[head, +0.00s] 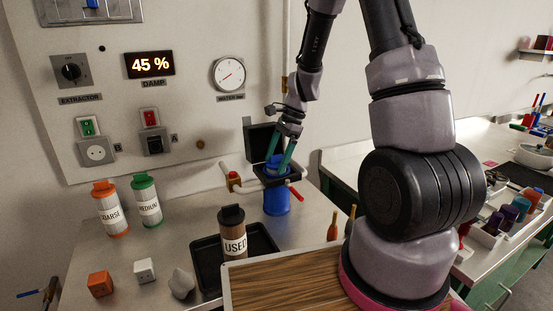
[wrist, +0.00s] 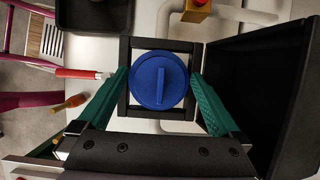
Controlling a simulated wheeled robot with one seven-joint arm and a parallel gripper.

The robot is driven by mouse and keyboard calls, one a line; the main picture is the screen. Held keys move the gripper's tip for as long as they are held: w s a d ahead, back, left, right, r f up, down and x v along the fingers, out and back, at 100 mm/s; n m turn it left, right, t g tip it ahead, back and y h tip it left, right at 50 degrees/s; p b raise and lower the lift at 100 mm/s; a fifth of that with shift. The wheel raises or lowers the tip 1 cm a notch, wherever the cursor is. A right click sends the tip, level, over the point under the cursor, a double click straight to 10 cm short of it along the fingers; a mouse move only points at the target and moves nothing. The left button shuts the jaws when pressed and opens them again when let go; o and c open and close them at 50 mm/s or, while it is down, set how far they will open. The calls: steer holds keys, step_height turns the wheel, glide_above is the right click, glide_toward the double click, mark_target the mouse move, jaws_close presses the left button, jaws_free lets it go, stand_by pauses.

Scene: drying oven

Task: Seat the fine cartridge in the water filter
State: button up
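The water filter's black square frame (wrist: 122,106) stands on the bench with its black lid (head: 262,140) swung open; the lid also shows in the wrist view (wrist: 275,85). A round blue cap with a raised ridge (wrist: 161,80), apparently the fine cartridge's, sits upright within the frame; its label is hidden. A blue bowl (head: 277,202) hangs below the frame. My gripper (wrist: 160,76) has its green fingers on either side of the cap, with gaps visible; it looks open and holds nothing. How deep the cartridge sits cannot be told.
COARSE (head: 110,210) and MEDIUM (head: 147,200) cartridges stand at left.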

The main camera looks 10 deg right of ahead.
steer(key=shift+r, duration=0.1)
steer(key=s+v, duration=0.1)
steer(key=v, duration=1.1)
steer(key=s+d+r+n+t+h, duration=0.1)
steer(key=s+r+n+t, duration=0.7)
steer(key=s+r, duration=0.9)
steer(key=s+n+h, duration=0.1)
steer(key=n, duration=0.2)
steer(key=shift+d+r+n, duration=0.15)
steer(key=shift+r+n, duration=0.2)
steer(key=shift+n, duration=0.05)
